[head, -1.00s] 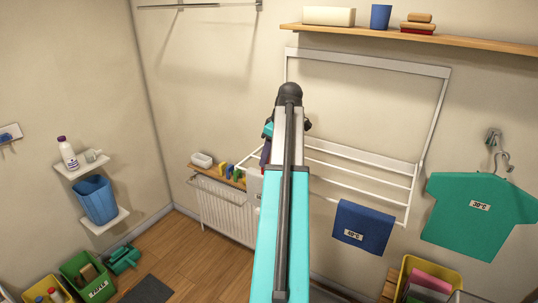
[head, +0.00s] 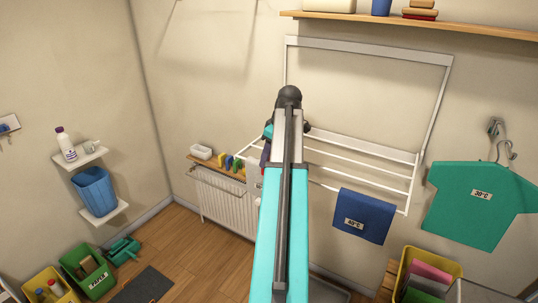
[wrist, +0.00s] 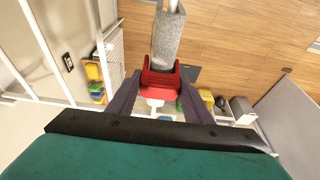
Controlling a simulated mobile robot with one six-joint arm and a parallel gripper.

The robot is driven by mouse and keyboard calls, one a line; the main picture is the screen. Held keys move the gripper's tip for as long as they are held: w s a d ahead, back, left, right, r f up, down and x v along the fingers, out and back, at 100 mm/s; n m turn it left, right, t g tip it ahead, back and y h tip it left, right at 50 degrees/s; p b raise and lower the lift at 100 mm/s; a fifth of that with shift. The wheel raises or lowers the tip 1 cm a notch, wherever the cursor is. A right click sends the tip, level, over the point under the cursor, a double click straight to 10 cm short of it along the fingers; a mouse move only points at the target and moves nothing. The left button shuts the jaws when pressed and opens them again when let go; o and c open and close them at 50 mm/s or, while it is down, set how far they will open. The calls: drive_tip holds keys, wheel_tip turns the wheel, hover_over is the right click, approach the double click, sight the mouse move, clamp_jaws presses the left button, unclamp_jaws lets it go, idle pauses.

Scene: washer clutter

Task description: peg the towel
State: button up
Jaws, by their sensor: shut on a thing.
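A blue towel (head: 364,216) with a 40°C label hangs over the front of the white wall drying rack (head: 408,185). My gripper (wrist: 158,88) has its dark fingers shut on a red peg (wrist: 160,80). In the head view my own arm hides most of the gripper and the peg, near the left end of the rack. A grey piece (wrist: 168,40) shows just beyond the peg in the wrist view; I cannot tell what it is or whether they touch. The towel is well to the right of my gripper in the head view.
Several coloured pegs (head: 229,163) stand on a wooden ledge above the radiator (head: 222,200). A green shirt (head: 478,203) hangs on the right wall. A yellow basket (head: 408,262) stands below the towel. A wooden shelf (head: 460,30) runs above the rack.

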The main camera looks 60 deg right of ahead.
drive_tip(key=shift+f, duration=0.45)
drive_tip(key=o, duration=0.9)
drive_tip(key=shift+o, duration=0.6)
drive_tip(key=shift+o, duration=1)
